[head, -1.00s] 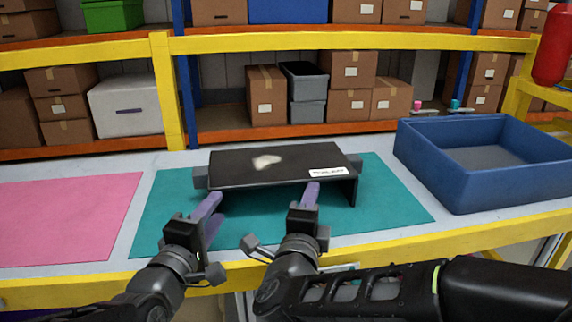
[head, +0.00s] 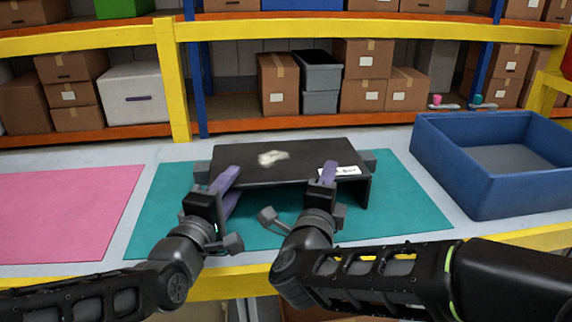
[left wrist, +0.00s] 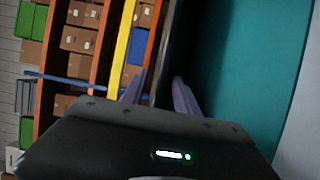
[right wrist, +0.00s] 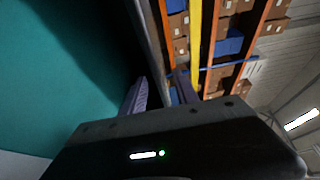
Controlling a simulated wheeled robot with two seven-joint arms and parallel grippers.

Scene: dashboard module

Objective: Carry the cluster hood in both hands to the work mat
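The cluster hood (head: 285,163) is a black, table-like cover with a pale patch and a white label, standing over the teal mat (head: 400,210). A pink mat (head: 65,212) lies to the left; which is the work mat I cannot tell. My left gripper (head: 229,186) is at the hood's near left edge, with one purple finger above the top plate and one below. My right gripper (head: 328,172) is at the near right edge, a finger over the label; its lower finger is hidden in the head view. Both wrist views show the fingers apart, straddling the plate edge (left wrist: 172,45), (right wrist: 153,45).
A blue open bin (head: 455,185) stands on the right of the bench. The yellow bench edge (head: 240,283) runs in front. Shelves with cardboard boxes (head: 365,60) stand behind. The pink mat is bare.

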